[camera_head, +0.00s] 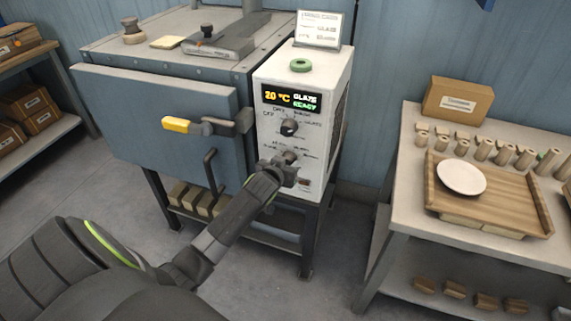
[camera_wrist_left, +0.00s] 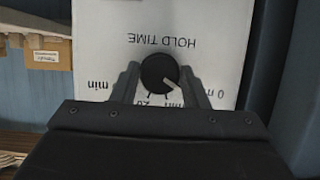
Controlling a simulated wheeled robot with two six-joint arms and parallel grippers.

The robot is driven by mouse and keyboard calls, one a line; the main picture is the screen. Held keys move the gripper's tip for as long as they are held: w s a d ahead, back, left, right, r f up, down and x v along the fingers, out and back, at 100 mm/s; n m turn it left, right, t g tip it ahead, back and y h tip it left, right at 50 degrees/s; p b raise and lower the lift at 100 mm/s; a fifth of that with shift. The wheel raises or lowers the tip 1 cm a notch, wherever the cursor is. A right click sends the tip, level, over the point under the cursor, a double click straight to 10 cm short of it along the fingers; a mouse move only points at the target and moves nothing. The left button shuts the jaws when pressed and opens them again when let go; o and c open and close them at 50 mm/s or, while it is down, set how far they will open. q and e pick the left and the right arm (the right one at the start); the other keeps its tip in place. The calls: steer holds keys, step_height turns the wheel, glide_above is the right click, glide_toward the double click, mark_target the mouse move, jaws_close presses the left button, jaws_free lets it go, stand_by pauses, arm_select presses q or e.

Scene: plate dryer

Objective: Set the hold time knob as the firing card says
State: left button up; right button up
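The hold time knob (camera_wrist_left: 159,73) is round and dark on the white control box (camera_head: 329,82). The wrist view shows it upside down, its pale pointer toward the lower right, on the side of the "0 min" mark; the exact setting is unclear. My left gripper (camera_head: 285,165) is at the lower knob in the head view. In the wrist view its two fingers (camera_wrist_left: 159,78) lie against opposite sides of the knob and hide parts of the scale. The firing card (camera_head: 318,28) stands on the box; its text is too small to read. My right gripper is out of view.
The display (camera_head: 291,97) reads 20 °C, GLAZE, READY. Another knob (camera_head: 289,127) sits just above my gripper. The kiln door (camera_head: 150,125) with a yellow-ended handle (camera_head: 178,124) is at left. A table at right holds a tray (camera_head: 520,203) with a white plate (camera_head: 461,177).

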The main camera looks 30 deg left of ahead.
arm_select(q)
steer(key=shift+c, duration=1)
steer(key=shift+y, duration=0.3)
steer(key=shift+d+m+p, duration=0.1)
steer(key=shift+m+p, duration=0.2)
steer(key=shift+m, duration=0.3)
steer(key=shift+d+f+m+y+b, duration=0.1)
steer(key=shift+m+y+b, duration=0.5)
steer(key=shift+m+y, duration=1.2)
steer(key=shift+m, duration=0.3)
